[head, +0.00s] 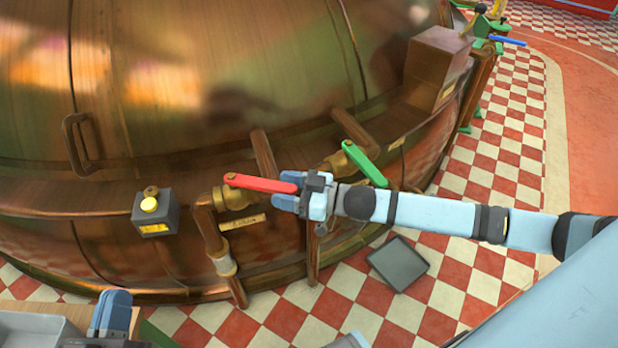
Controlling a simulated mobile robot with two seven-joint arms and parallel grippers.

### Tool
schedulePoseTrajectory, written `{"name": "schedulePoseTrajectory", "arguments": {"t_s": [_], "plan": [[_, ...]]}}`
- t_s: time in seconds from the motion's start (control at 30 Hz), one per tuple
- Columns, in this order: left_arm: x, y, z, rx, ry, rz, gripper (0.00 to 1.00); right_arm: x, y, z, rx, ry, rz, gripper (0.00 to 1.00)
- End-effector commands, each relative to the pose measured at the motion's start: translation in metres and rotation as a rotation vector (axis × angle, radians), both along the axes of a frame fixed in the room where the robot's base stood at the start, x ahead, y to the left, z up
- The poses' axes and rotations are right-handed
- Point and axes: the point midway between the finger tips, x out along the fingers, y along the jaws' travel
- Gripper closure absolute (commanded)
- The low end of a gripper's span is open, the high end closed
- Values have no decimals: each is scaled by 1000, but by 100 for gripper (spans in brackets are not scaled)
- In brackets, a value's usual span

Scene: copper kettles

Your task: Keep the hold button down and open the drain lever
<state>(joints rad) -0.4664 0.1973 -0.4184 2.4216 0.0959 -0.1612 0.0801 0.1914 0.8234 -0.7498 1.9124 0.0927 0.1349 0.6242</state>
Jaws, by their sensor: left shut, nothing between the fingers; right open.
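The yellow hold button (149,204) sits on a small grey box on the copper kettle's side, at left in the head view. A red lever (255,183) is on the brass valve of the left pipe, pointing right. A green lever (364,164) is on another valve further right, slanting down to the right. A label (243,222) under the red lever is too small to read. My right gripper (283,190) is open at the red lever's free end, which appears between its fingers; contact is unclear. My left gripper (112,308) is shut and empty at the lower left, below and apart from the button.
The big copper kettle (200,60) fills the upper left, with a handle (82,145) on its wall. A grey tray (398,264) lies on the checkered floor below the pipes. A pale bin (30,325) is at the lower left. A brown box (437,68) stands at upper right.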

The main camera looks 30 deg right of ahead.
Motion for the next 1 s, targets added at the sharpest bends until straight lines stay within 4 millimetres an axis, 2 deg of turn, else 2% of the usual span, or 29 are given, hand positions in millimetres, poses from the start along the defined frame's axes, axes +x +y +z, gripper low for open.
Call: {"name": "schedulePoseTrajectory", "arguments": {"t_s": [0.17,0.4,0.6,0.8,1.0], "plan": [[3,4,-2,32,32,12,100,-21,-22,1,-2,6,-1,45],[3,11,-33,103,152,35,100,-56,-60,1,-2,6,0,45],[3,16,-48,136,218,53,100,-77,-84,1,-1,5,0,45],[2,21,-56,159,252,64,100,-87,-95,0,0,1,0,45],[0,21,-62,165,266,63,100,-89,-97,0,0,1,1,45]]}}
